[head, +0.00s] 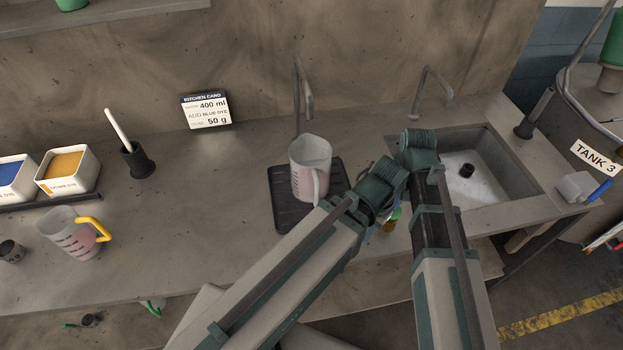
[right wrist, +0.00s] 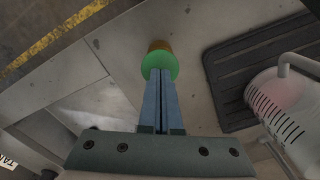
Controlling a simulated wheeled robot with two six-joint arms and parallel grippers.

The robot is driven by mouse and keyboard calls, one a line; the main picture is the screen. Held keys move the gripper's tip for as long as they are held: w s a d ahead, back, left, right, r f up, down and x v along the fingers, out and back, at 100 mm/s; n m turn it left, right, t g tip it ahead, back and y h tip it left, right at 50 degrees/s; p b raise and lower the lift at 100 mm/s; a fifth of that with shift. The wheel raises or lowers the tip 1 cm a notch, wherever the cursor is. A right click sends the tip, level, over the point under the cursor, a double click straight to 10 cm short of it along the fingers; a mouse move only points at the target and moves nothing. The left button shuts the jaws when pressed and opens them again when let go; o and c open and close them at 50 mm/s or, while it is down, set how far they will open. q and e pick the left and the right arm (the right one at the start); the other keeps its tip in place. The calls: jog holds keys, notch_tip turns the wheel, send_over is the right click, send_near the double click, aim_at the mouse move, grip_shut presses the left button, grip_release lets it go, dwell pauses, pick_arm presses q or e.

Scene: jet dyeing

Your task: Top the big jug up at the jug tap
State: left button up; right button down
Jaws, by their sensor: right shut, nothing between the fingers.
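A clear jug with a pale handle (head: 309,166) stands upright on a black ribbed mat (head: 284,206). It looks pinkish inside, and its fill level is unclear. The jug tap (head: 304,88) rises behind it, its spout above the jug. In the right wrist view the jug (right wrist: 285,112) is at the right, apart from my right gripper (right wrist: 159,74). That gripper is shut and empty, its fingers pointing at a green-topped, brownish object (right wrist: 160,62). In the head view my arm links mostly hide this gripper. My left gripper does not show.
Another jug with a yellow handle (head: 75,236) stands at the left. Dye boxes (head: 66,172), a black holder (head: 137,162) and a card reading 400 ml and 50 g (head: 207,110) are also on the counter. A sink (head: 508,190) with its own tap (head: 432,90) is at the right.

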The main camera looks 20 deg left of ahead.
jog(key=shift+f+b, duration=1)
jog(key=shift+f, duration=0.1)
jog(key=shift+r, duration=0.1)
dwell(3.6)
notch_tip(320, 180, up, 7)
jog(key=p, duration=0.7)
jog(key=shift+r, duration=0.1)
jog(key=s+d+f+n+h+b, duration=0.1)
jog(key=s+d+f+n+b, duration=0.2)
jog(key=s, duration=0.9)
jog(key=d+f+b, duration=0.2)
jog(key=d, duration=0.1)
jog(key=shift+f, duration=0.35)
